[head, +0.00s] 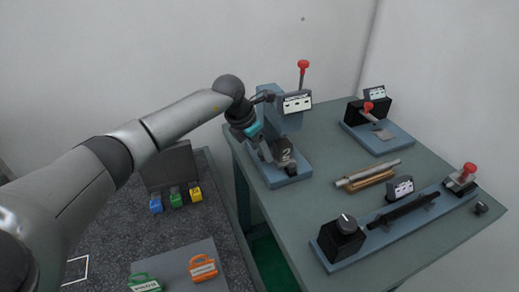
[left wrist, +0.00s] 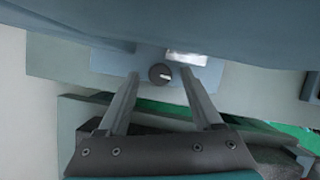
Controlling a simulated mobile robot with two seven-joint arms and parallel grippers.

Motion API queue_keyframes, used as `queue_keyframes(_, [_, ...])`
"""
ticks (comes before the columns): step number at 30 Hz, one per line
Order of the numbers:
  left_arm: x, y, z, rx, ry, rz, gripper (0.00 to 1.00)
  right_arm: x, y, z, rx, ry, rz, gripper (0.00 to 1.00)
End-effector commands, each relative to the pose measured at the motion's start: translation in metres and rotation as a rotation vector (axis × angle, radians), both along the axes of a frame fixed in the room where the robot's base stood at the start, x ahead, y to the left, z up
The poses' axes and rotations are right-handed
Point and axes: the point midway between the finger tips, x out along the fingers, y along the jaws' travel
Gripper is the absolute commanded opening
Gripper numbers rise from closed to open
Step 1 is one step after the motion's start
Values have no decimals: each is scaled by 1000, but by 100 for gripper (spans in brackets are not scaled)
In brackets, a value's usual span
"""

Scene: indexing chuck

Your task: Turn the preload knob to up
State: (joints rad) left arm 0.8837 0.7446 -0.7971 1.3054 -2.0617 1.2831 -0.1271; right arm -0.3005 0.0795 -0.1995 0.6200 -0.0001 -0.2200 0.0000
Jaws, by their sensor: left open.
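In the left wrist view a small round dark knob (left wrist: 160,73) with a pale mark on its right side sits on a blue-grey face, beside a white label (left wrist: 186,58). My left gripper (left wrist: 160,76) is open, with one finger to each side of the knob; I see no clear contact. In the head view my left gripper (head: 262,152) is at the left side of the blue machine (head: 268,104), beside its dark block marked 2 (head: 286,152). The small knob is hidden there by my arm. My right gripper is not in view.
The machine has a red-topped lever (head: 303,65). A speckled counter (head: 110,238) with colored blocks is at left.

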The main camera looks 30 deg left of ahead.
Motion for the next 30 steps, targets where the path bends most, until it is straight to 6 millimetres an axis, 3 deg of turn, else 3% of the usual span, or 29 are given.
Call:
queue_keyframes(8, [0,0,-1,0,1,0,67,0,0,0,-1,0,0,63])
queue_keyframes(25, [0,0,-1,0,0,1,3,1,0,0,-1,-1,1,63])
queue_keyframes(30, [0,0,-1,0,0,1,0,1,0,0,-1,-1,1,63])
